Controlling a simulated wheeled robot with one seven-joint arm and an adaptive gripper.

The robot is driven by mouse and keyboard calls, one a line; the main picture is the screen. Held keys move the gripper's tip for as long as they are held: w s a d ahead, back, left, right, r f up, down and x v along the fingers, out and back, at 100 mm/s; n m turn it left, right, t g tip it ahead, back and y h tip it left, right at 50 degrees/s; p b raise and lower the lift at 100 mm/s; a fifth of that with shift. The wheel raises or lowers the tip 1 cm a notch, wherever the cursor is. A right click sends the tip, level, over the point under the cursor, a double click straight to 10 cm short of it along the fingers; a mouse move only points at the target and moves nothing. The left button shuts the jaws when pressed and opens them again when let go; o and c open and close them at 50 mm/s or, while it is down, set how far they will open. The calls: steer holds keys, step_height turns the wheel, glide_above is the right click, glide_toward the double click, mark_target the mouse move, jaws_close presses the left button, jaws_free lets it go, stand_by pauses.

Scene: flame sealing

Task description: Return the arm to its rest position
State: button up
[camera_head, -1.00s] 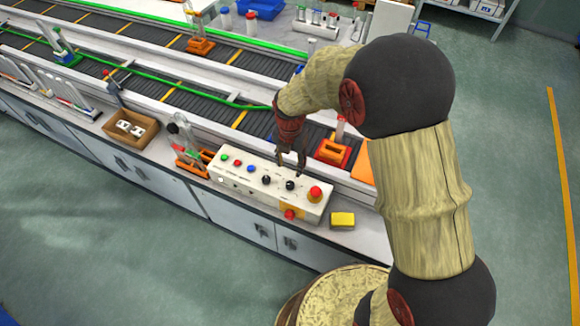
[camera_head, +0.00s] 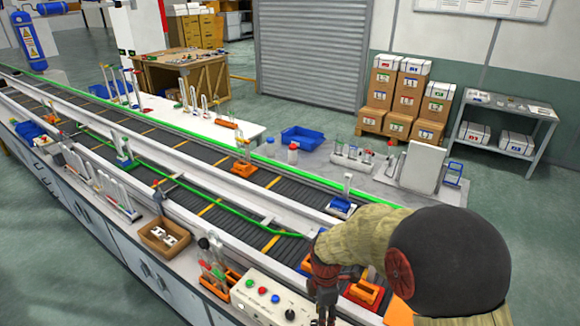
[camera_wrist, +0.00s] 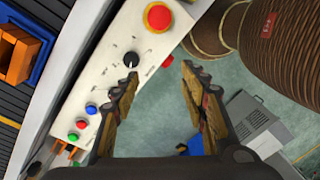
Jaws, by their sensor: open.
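My gripper (camera_head: 322,312) is at the lower right of the head view, beside the white control panel (camera_head: 262,309) on the bench edge; its fingertips are cut off by the frame's bottom. In the wrist view my gripper (camera_wrist: 160,75) is open, with nothing between its two fingers. Below it in that view are the control panel (camera_wrist: 112,50) with its red emergency button (camera_wrist: 158,17), a black knob (camera_wrist: 131,59) and coloured buttons, and the floor. The left finger overlaps the panel's edge; I cannot tell the exact height above it.
A conveyor (camera_head: 205,208) with orange holders runs along the bench. Left of the panel are an orange-based stand (camera_head: 218,283) and a brown box (camera_head: 165,234). A blue tray (camera_head: 303,138) and tube rack (camera_head: 352,163) stand behind. Stacked cartons (camera_head: 381,86) and a cart (camera_head: 505,113) stand farther back.

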steer(key=s+d+r+m+t+b, duration=0.3)
steer(key=s+d+r+m, duration=0.1)
steer(key=s+r+m, duration=0.5)
steer(key=s+d+r+m+t+b, duration=0.3)
steer(key=s+r+m, duration=0.6)
steer(key=r, duration=0.3)
steer(key=d+m+b, duration=0.1)
steer(key=d, duration=0.1)
steer(key=shift+d+r+m+t, duration=0.25)
steer(key=shift+d+m+t, duration=0.05)
steer(key=shift+t, duration=0.1)
